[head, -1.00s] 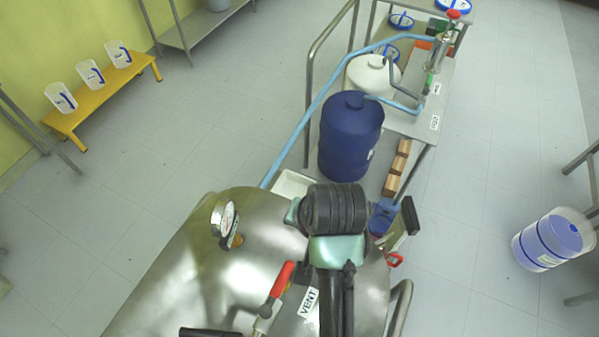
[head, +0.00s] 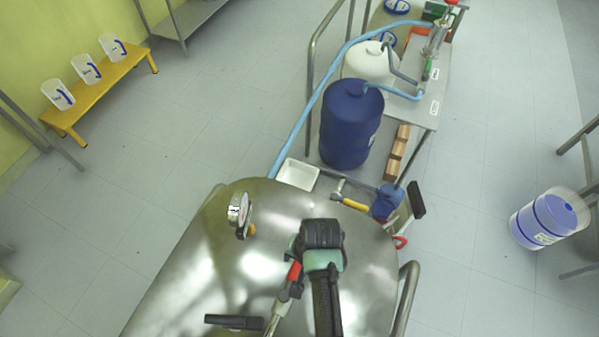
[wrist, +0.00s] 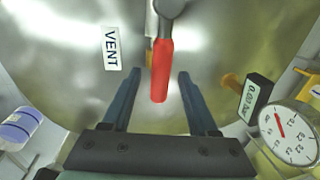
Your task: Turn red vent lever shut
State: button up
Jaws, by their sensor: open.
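The red vent lever (wrist: 160,75) is on a valve on top of the steel vessel (wrist: 225,45). In the wrist view its free end points down toward my gripper. In the head view the red lever (head: 294,271) shows just left of my arm, which partly covers it. My gripper (wrist: 155,82) is open. Its two dark fingers stand either side of the lever's red end in the wrist view; I see no finger touching it. How deep the lever sits between them is hard to tell. The fingertips are hidden in the head view. A VENT label (wrist: 111,48) lies left of the lever.
A round pressure gauge (head: 237,208) stands on the vessel, with a small digital display (wrist: 257,97) near it in the wrist view. A yellow-handled valve (head: 355,205) and a black handle (head: 234,321) are also on top. A blue drum (head: 350,123) stands behind.

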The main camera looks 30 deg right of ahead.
jog(key=shift+f, duration=0.35)
jog(key=shift+c, duration=0.2)
grip_shut()
dwell(1.1)
